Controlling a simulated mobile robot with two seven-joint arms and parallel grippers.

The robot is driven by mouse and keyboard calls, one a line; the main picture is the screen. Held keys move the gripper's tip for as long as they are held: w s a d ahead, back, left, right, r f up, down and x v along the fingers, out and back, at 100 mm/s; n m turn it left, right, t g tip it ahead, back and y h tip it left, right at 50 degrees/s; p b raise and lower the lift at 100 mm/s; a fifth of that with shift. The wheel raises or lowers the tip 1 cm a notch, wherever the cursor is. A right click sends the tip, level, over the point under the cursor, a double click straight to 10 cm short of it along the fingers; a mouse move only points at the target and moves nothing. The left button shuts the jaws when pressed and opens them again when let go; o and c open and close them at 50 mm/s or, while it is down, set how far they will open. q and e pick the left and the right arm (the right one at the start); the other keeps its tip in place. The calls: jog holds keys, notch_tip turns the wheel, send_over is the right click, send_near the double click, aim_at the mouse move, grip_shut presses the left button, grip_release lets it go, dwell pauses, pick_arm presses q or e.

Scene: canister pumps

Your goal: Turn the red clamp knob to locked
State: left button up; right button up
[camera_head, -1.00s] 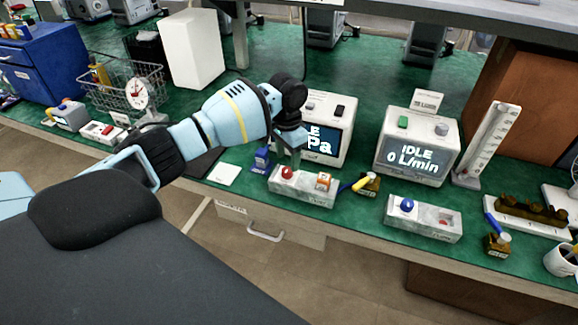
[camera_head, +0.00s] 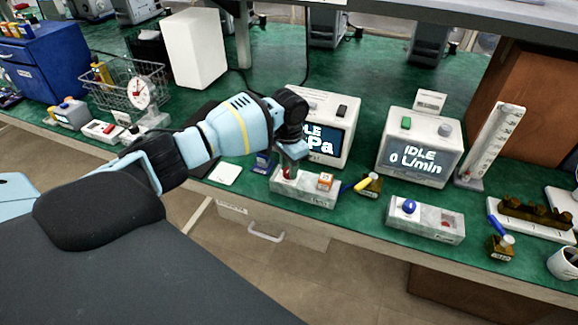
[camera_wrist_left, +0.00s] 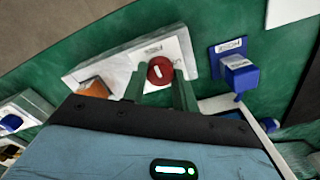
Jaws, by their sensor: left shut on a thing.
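The red clamp knob (camera_wrist_left: 160,71) sits on a light grey block (camera_wrist_left: 118,68) on the green bench; a pale bar mark shows on its top in the left wrist view. My left gripper (camera_wrist_left: 160,84) has its two fingers on either side of the knob and is shut on it. In the head view my left gripper (camera_head: 291,166) points down onto the left part of the block (camera_head: 318,197), and the knob is mostly hidden by the fingers. An orange part (camera_head: 325,181) is on the right of the block. My right gripper is not in view.
A display unit reading "Pa" (camera_head: 340,112) stands close behind the gripper. A blue item (camera_wrist_left: 240,74) stands beside the block. A yellow-handled tool (camera_head: 362,184) lies to its right, then another block with a blue knob (camera_head: 409,206). The bench front edge is near.

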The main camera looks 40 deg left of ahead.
pick_arm(q)
jog(key=shift+m, duration=0.3)
jog(key=m+p, duration=0.1)
jog(key=m, duration=0.2)
jog(key=shift+m, duration=0.3)
jog(key=m, duration=0.9)
jog(key=shift+s+f+m, duration=0.1)
jog(key=shift+m, duration=2.3)
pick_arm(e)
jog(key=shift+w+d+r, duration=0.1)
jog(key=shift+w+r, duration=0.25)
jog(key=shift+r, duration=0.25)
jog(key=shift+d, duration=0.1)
pick_arm(q)
jog(key=o, duration=1)
jog(key=shift+c, duration=0.2)
